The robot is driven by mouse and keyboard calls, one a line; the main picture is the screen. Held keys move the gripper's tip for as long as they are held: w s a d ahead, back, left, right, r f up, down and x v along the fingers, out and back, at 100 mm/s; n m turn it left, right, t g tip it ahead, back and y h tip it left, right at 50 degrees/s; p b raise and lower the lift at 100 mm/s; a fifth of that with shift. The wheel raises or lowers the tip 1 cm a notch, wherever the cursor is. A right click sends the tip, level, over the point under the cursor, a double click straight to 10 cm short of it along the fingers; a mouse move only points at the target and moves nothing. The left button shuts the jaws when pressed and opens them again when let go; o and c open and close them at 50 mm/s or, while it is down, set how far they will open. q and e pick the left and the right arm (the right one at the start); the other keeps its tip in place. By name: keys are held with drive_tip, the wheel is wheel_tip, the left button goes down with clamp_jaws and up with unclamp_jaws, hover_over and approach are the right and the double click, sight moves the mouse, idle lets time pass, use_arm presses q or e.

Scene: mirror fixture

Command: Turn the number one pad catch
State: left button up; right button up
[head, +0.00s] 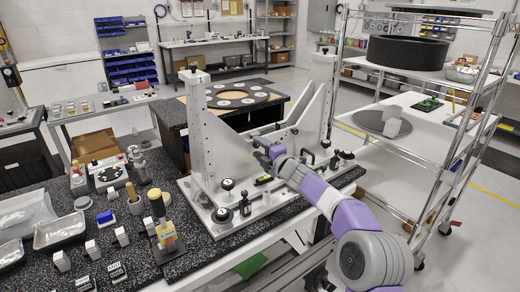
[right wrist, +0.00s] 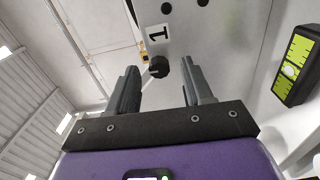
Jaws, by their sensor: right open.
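The number one pad catch (right wrist: 160,67) is a small black knob on a pale metal plate, just below a label with a "1" (right wrist: 157,33) in the right wrist view. My right gripper (right wrist: 164,82) is open, with one finger on each side of the knob in the picture. The knob appears between or just beyond the fingertips, and I see no contact. In the head view my right gripper (head: 267,155) is at the grey mirror fixture (head: 228,150), low between its upright plates. The knob cannot be made out there. My left gripper is not in view.
A yellow-green level (right wrist: 297,66) is mounted right of the fingers. Black knobs (head: 221,214) stand on the fixture's base. A wire rack (head: 440,150) stands at right.

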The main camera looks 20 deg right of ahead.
drive_tip(key=v, duration=0.7)
drive_tip(key=shift+s+b, duration=0.15)
drive_tip(key=shift+b, duration=0.2)
